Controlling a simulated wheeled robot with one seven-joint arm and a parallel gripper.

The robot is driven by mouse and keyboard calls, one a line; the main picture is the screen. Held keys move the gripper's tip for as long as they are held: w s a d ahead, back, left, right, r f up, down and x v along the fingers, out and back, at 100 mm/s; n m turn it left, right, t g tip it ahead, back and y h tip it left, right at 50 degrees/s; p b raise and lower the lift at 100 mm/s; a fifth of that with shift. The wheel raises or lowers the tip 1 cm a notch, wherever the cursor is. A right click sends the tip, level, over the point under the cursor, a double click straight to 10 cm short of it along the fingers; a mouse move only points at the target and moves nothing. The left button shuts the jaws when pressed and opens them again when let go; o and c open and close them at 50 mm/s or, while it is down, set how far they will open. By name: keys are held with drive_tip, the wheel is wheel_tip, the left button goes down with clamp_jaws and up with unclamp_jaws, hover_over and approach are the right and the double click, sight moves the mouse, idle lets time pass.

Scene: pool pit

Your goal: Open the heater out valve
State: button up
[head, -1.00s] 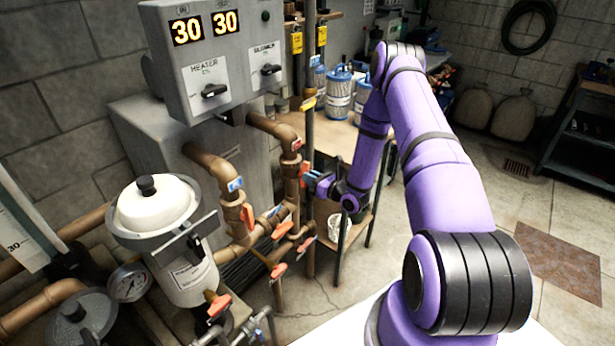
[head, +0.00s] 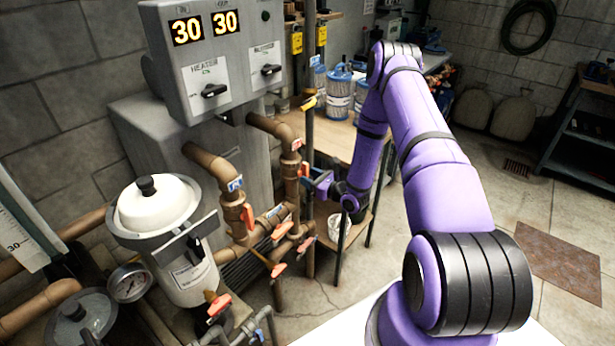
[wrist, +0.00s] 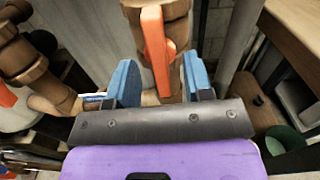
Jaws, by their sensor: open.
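The tag's writing is too small to read. In the wrist view the handle (wrist: 157,50) runs up and down along the pipe, between and beyond my blue fingertips. My gripper (wrist: 158,72) is open and empty, one finger on each side of the handle, with gaps showing. In the head view my gripper (head: 317,180) is just right of the handle, partly hidden by its own wrist.
Other orange-handled valves (head: 247,215) sit to the left and below on the copper pipes. A white-lidded canister (head: 185,250) stands left. The grey heater panel (head: 210,60) is above. A wooden bench (head: 335,140) stands behind my gripper; open floor lies to the right.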

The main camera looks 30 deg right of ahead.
drive_tip(key=v, duration=0.7)
idle(0.3)
